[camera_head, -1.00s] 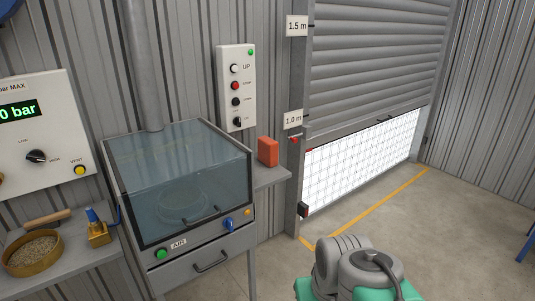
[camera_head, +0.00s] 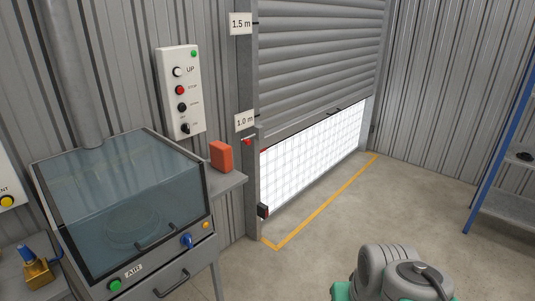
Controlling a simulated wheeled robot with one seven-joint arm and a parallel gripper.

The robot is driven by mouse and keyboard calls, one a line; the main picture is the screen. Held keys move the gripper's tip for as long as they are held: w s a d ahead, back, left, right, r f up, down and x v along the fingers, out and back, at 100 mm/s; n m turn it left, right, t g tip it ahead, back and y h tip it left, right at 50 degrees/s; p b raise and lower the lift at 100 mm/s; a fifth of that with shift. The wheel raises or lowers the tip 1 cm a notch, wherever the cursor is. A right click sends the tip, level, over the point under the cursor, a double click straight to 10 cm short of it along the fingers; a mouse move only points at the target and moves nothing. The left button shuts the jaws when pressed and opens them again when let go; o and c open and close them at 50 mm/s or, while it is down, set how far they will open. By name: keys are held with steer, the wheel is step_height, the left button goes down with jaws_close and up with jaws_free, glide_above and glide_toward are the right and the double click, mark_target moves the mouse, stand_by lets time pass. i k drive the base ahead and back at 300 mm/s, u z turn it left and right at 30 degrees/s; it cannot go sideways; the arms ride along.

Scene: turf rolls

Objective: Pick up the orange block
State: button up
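The orange block (camera_head: 221,156) stands upright on a grey side shelf (camera_head: 229,185), just right of the glass-covered cabinet. Nothing touches it from above, and its front and top are in plain view. Part of my own arm, grey and green, shows at the bottom right, well apart from the block. My gripper is not in the picture.
The glass-covered cabinet (camera_head: 122,277) stands left of the block, with a drawer handle in front. A control panel (camera_head: 181,91) hangs on the wall behind. A partly raised shutter (camera_head: 320,65) is to the right. The floor (camera_head: 330,225) ahead is clear; a blue-framed rack (camera_head: 478,196) stands far right.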

mark_target(220, 153)
steer(key=z, duration=0.1)
steer(key=i, duration=3.4)
steer(key=u, duration=4.5)
